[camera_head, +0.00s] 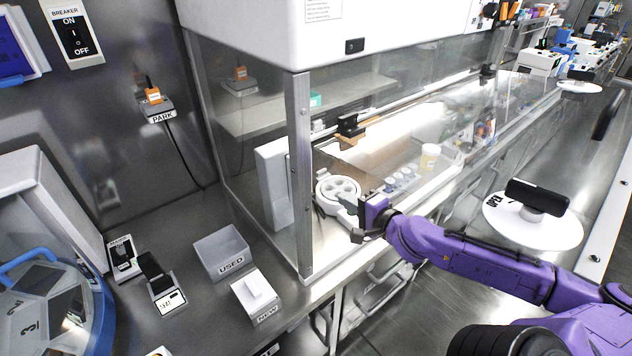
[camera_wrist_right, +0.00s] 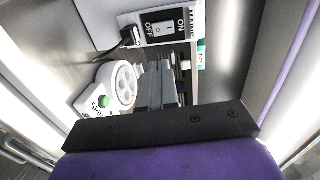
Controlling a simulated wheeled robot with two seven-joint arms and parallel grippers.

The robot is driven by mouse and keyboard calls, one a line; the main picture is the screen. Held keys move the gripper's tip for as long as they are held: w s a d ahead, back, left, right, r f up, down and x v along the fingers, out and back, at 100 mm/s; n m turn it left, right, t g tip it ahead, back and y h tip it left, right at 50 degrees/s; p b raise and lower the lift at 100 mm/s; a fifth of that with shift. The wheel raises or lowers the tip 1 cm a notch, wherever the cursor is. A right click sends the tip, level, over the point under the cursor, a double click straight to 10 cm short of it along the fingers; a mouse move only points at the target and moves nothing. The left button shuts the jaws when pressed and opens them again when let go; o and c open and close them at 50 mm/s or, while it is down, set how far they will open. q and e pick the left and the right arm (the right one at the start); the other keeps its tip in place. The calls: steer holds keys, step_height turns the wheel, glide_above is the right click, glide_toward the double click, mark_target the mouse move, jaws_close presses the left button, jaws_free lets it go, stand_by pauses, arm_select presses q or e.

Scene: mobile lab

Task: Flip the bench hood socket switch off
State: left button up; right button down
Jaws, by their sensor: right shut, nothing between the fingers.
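I cannot tell which way the rocker is tipped. My right gripper (camera_head: 350,207) reaches to the hood's front opening from the right in the head view. Its grey fingers (camera_wrist_right: 157,88) are shut and empty, pointing toward the switch plate and apart from it. My left gripper is not in view.
A white spinner (camera_head: 338,187) stands beside my right fingers; it also shows in the right wrist view (camera_wrist_right: 122,83) with a green button (camera_wrist_right: 103,101). The hood's metal corner post (camera_head: 300,170) is close left. A BREAKER switch (camera_head: 75,37) is on the left wall.

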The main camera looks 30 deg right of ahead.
arm_select(q)
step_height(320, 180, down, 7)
steer(key=b, duration=0.6)
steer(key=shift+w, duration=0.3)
arm_select(e)
steer(key=w+f, duration=0.2)
steer(key=w, duration=1.1)
steer(key=shift+w+a+f, duration=0.2)
steer(key=shift+a+f, duration=0.2)
steer(key=shift+a, duration=0.05)
arm_select(q)
steer(key=shift+b, duration=0.3)
